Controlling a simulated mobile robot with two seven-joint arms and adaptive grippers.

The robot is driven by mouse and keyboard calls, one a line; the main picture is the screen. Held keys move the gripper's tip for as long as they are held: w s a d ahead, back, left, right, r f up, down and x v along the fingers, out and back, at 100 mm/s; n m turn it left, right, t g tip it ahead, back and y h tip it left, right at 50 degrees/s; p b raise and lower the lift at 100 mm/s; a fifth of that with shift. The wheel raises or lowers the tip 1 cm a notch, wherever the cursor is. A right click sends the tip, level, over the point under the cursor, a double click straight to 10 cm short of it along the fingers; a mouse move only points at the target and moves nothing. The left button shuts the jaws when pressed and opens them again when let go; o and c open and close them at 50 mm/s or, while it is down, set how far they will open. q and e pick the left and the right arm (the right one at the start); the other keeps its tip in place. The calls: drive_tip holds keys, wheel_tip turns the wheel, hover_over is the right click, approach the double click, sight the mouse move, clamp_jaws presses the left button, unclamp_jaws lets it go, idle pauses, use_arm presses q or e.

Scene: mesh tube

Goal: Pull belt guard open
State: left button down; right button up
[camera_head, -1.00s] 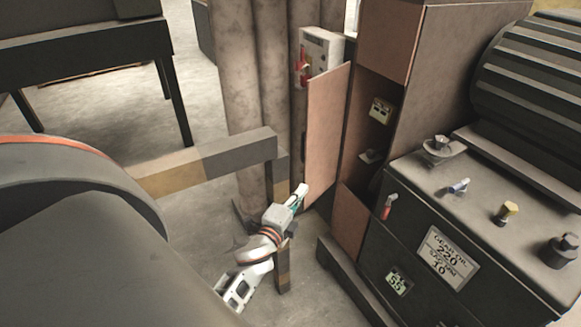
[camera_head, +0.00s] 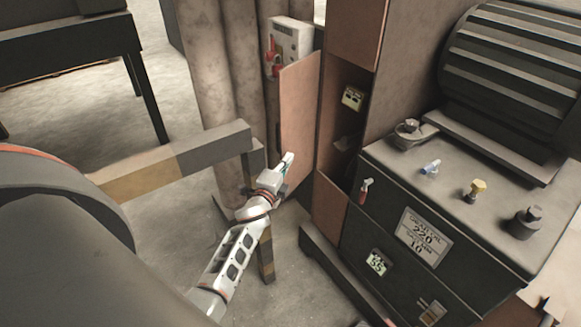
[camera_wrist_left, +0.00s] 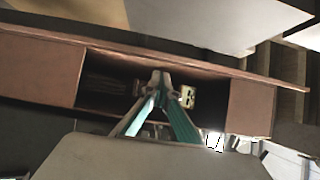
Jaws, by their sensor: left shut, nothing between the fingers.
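The belt guard (camera_head: 298,115) is a flat reddish-brown door panel on the tall brown housing. In the head view it stands swung out from the housing, with the dark compartment (camera_head: 345,120) uncovered beside it. My left gripper (camera_head: 288,158) is at the lower part of the guard, overlapping its outer edge in the picture; whether it touches cannot be told. In the left wrist view its fingers (camera_wrist_left: 160,80) are together and empty, pointing toward the open compartment (camera_wrist_left: 110,75). My right gripper does not show.
A grey and tan rail (camera_head: 180,165) runs left of my left gripper. A white box with red switches (camera_head: 290,42) is behind the guard. A dark gear case (camera_head: 450,220) with several knobs stands to the right. Bare floor (camera_head: 290,285) shows below.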

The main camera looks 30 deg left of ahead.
use_arm(q)
drive_tip(key=shift+a, duration=0.8)
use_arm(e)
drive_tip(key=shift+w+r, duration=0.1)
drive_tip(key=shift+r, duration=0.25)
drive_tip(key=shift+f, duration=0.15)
use_arm(q)
drive_tip(key=shift+a+r, duration=0.1)
drive_tip(key=shift+a, duration=1.5)
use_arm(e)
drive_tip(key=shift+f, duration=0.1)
